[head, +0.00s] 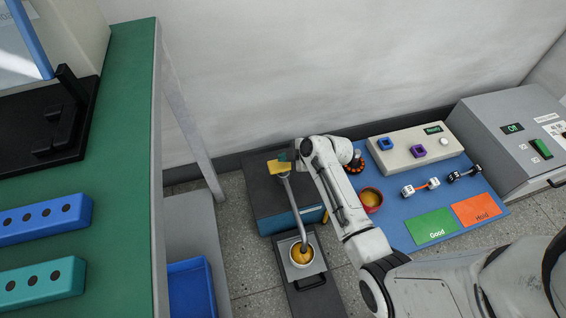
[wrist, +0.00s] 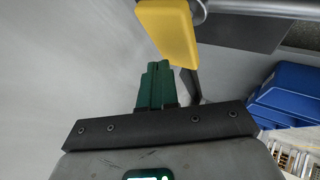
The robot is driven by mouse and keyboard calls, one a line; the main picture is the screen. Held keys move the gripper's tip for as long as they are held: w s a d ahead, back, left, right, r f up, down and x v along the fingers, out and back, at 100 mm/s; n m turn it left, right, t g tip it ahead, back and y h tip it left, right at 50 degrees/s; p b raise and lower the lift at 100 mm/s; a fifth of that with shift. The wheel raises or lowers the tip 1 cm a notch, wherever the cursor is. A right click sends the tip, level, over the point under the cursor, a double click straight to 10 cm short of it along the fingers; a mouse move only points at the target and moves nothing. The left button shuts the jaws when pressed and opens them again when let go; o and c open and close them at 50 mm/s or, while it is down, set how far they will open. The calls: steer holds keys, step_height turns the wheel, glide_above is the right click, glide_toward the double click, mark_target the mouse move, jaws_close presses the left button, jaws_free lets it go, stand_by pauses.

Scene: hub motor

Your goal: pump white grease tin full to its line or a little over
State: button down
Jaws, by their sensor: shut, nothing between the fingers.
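The white grease tin (head: 302,255) stands under the spout on a small plate, with orange-yellow grease inside; its fill line is too small to make out. The pump (head: 262,190) is a dark box with a blue lower side and a grey bent spout pipe (head: 294,208) reaching down to the tin. Its yellow lever pad (head: 279,166) is on top. My gripper (head: 286,157) is beside the pad, partly hidden by its own wrist. In the wrist view the green fingers (wrist: 157,84) are shut and empty, just below the yellow pad (wrist: 169,32); I cannot tell whether they touch.
A red tin (head: 371,198) with yellow content sits on the blue mat (head: 393,213), alongside a button panel (head: 414,147), green and orange cards, and small dumbbell-like parts. A grey control box (head: 520,140) stands at right. A green bench (head: 118,130) is at left, a blue bin (head: 190,288) below it.

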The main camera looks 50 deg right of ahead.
mark_target(285, 167)
steer(key=shift+r+p, duration=1.95)
steer(key=shift+r, duration=0.6)
steer(key=shift+f, duration=0.1)
steer(key=shift+s+a, duration=0.1)
steer(key=shift+a, duration=0.15)
steer(key=s+a+r+m+g, duration=0.1)
steer(key=s+a+m+g, duration=0.4)
steer(key=s+a, duration=0.65)
steer(key=s+a+r+m+g+h, duration=0.1)
steer(key=s+a+r+m+g, duration=0.15)
steer(key=s, duration=0.45)
steer(key=s+a+r+m+g, duration=0.1)
steer(key=s+r+m, duration=0.3)
steer(key=s, duration=0.3)
step_height(285, 167, up, 25)
steer(key=p, duration=2.5)
steer(key=shift+w+d+f, duration=0.15)
steer(key=shift+w+d, duration=0.05)
steer(key=shift+d, duration=0.05)
steer(key=shift+n, duration=0.25)
